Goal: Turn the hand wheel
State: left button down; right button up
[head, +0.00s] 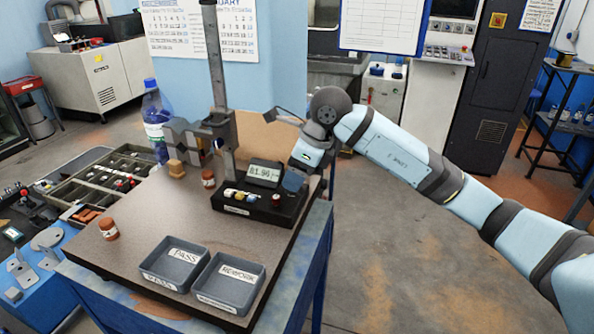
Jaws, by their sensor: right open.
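No hand wheel can be made out clearly in the head view. A measuring stand with an upright grey column (217,65) carries a grey carriage (205,133). Its black base (258,206) has a lit digital display (264,173) and several coloured knobs. My right gripper (294,177) points down at the right end of this base, close to the display. It is open, with no object seen in it. Its fingers are small and partly unclear, so contact cannot be told. My left gripper is out of view.
A PASS tray (152,279) and a REWORK tray (203,299) stand at the bench's front. A compartment box (80,206) is further left. The bench's middle left is clear.

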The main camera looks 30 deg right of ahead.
jog(key=shift+f, duration=0.1)
jog(key=c, duration=0.9)
